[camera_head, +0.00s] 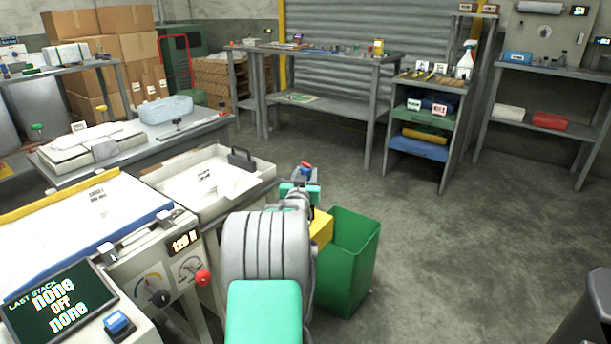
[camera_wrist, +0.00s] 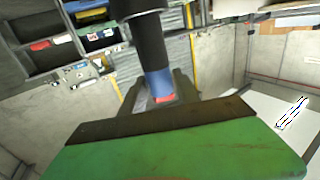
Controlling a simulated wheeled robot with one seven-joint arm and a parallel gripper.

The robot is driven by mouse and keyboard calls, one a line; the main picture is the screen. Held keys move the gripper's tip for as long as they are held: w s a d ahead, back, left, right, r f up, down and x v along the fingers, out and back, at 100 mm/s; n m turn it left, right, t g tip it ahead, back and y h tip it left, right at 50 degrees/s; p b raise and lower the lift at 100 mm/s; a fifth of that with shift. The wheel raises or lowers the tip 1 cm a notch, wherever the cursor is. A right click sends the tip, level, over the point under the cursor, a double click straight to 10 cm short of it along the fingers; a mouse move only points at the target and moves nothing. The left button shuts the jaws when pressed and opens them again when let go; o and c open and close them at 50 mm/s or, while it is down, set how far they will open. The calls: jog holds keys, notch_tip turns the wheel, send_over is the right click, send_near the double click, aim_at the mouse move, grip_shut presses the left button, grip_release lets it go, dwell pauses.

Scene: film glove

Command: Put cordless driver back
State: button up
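The cordless driver shows in the wrist view as a dark cylindrical body (camera_wrist: 150,45) with a blue band and a red part at its near end. My gripper (camera_wrist: 158,98) has its grey fingers on both sides of the blue and red end and appears shut on it. In the head view my gripper (camera_head: 299,188) is beyond my arm, above and beside the green bin, with a small red and blue part of the driver (camera_head: 306,168) showing at its tip. The rest of the driver is hidden there.
A green bin (camera_head: 352,262) stands on the floor right of my arm. A white tray (camera_head: 262,180) and machine are at left. A back workbench (camera_head: 345,56), a shelf unit with coloured bins (camera_head: 452,92) and a right bench (camera_head: 560,72) line the walls. The middle floor is clear.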

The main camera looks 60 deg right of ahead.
jog(key=o, duration=0.3)
jog(key=shift+r, duration=0.1)
jog(key=shift+a+r, duration=0.15)
jog(key=p+v, duration=0.1)
jog(key=v, duration=1)
jog(key=shift+a+p, duration=0.35)
jog(key=shift+p, duration=0.05)
jog(key=shift+s, duration=0.15)
